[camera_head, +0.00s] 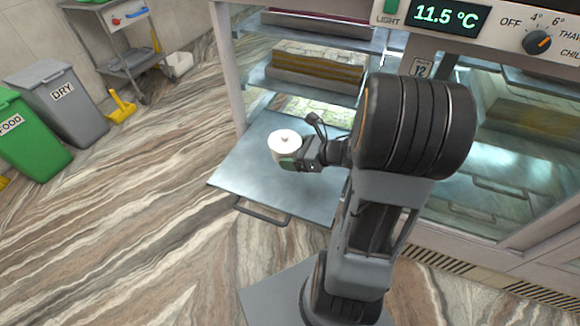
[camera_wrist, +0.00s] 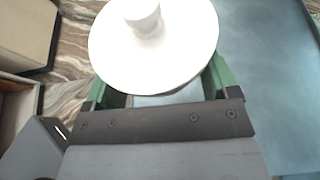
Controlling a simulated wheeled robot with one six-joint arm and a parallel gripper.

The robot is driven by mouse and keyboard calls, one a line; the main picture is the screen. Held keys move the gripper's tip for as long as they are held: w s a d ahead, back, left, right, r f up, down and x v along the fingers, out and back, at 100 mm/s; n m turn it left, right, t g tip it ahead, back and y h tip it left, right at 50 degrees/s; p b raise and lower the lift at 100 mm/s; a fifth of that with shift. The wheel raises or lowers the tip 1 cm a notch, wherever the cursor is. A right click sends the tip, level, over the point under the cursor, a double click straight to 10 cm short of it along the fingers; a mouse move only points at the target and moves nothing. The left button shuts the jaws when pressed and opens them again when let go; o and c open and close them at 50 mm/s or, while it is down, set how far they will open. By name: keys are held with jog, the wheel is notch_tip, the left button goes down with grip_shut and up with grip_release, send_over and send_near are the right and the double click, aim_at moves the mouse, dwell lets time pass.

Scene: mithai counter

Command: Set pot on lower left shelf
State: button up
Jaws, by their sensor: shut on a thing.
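A white lidded pot (camera_head: 284,146) with a small knob is held in my gripper (camera_head: 291,163), over a flat metal panel. It fills the top of the wrist view (camera_wrist: 153,50), between the green fingers, seen from above. My gripper is shut on the pot's sides. The metal panel (camera_head: 245,172) sticks out low from the left bay of the cabinet and has a bar handle (camera_head: 262,211) at its front edge. I cannot tell whether it is a pulled-out shelf or a lowered door, nor whether the pot touches it.
Above the panel, a shelf (camera_head: 290,88) holds a long layered block (camera_head: 318,64). A cabinet post (camera_head: 230,75) stands on the left. The right bay (camera_head: 490,150) is behind glass.

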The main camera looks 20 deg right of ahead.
jog(key=shift+s+f, duration=0.1)
jog(key=shift+f, duration=0.45)
jog(key=shift+w+d+f+b, duration=0.2)
jog(key=shift+w+f+b, duration=0.05)
jog(key=shift+b, duration=0.1)
jog(key=w+d+f, duration=0.2)
jog(key=w+f, duration=0.1)
jog(key=w+d+f+b, duration=0.1)
jog(key=w+d+f, duration=0.1)
jog(key=w+f, duration=0.1)
jog(key=w+d+f, duration=0.2)
jog(key=w, duration=0.3)
jog(key=shift+f+b, duration=0.4)
jog(key=shift+w+d+f, duration=0.15)
jog(key=shift+f, duration=0.2)
jog(key=shift+f+b, duration=0.35)
jog(key=shift+f, duration=1.15)
jog(key=shift+f+b, duration=0.2)
jog(key=shift+b, duration=0.1)
